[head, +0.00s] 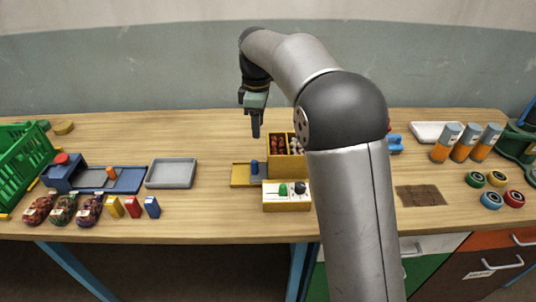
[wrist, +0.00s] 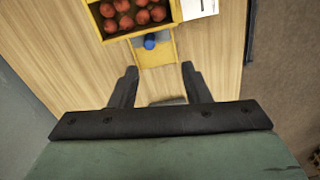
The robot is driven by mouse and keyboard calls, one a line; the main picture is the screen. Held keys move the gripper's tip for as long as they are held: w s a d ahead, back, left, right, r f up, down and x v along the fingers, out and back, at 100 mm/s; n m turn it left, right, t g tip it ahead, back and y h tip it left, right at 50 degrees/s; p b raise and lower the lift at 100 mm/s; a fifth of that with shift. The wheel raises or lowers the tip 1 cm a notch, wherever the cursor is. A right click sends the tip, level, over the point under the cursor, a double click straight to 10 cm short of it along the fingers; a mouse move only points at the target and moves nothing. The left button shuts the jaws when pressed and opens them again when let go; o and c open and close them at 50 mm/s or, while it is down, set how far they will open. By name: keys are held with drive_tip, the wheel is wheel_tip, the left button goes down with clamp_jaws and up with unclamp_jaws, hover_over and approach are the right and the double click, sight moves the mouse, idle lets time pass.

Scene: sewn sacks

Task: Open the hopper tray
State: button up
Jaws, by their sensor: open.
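The hopper is a yellow box (head: 296,165) holding red balls and paler pieces; its red-ball part also shows at the top of the wrist view (wrist: 140,35). A low yellow tray (head: 240,176) sticks out from its left side, and it shows in the wrist view too (wrist: 155,58). A blue knob (head: 254,167) stands on the tray close to the box wall; the wrist view shows it from above (wrist: 150,42). My gripper (head: 256,133) is open and empty, pointing down above and behind the tray. In the wrist view its fingertips (wrist: 158,70) lie either side of the tray's outer end, apart from it.
A cream panel (head: 287,204) with green and black knobs stands in front of the hopper. A grey tray (head: 171,174) lies to the left, beyond bare table. Sacks (head: 64,210) and small coloured boxes (head: 133,207) stand farther left. My arm hides part of the table right of the hopper.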

sight(255, 161)
drive_tip(key=shift+n, duration=0.9)
drive_tip(key=f, duration=0.6)
drive_tip(key=w+a+f+p, duration=0.1)
drive_tip(key=f, duration=0.4)
drive_tip(key=w+f+p, duration=0.1)
drive_tip(key=f, duration=0.5)
drive_tip(key=shift+w+a+f, duration=0.2)
drive_tip(key=shift+w+f, duration=0.05)
drive_tip(key=shift+f, duration=0.1)
